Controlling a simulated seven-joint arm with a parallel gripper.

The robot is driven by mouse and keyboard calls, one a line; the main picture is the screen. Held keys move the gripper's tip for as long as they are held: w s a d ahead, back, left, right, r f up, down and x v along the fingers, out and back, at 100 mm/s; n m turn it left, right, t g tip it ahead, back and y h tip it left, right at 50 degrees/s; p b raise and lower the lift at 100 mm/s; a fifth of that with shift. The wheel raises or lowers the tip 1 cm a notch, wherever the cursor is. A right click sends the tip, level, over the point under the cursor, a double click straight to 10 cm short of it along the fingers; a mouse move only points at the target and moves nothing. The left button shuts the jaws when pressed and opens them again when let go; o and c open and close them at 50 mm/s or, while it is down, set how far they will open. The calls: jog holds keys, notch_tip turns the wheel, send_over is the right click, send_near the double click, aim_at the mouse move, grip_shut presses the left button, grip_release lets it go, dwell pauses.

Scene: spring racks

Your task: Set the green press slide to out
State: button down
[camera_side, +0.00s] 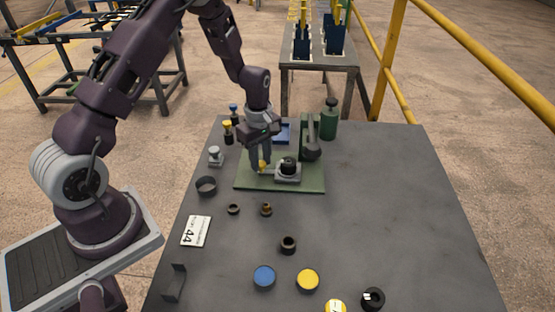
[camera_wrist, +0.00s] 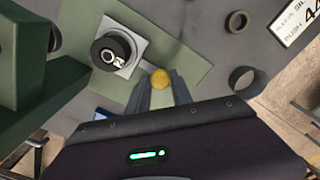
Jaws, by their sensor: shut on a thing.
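The green press stands at the back of the table, with a green base plate (camera_side: 308,187) and an upright green column (camera_side: 303,140). Its slide is a light grey block (camera_side: 288,178) on the plate, also seen in the wrist view (camera_wrist: 133,68). My gripper (camera_wrist: 160,88) is shut on the knob, low over the plate. In the side view my gripper (camera_side: 261,163) partly hides the knob.
A dark grey lever or head (camera_side: 312,150) hangs beside the press column. A green bottle (camera_side: 329,118) stands behind it. Small rings, a dark cup (camera_side: 206,186) and a "44" card (camera_side: 196,231) lie at left front. The right side of the table is clear.

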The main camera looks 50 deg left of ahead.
jog(key=s+a, duration=0.4)
jog(key=c, duration=1.1)
grip_release()
jog(key=shift+a, duration=0.1)
jog(key=shift+c, duration=0.2)
jog(key=shift+r, duration=0.3)
notch_tip(320, 180, up, 7)
jog(key=shift+f, duration=0.2)
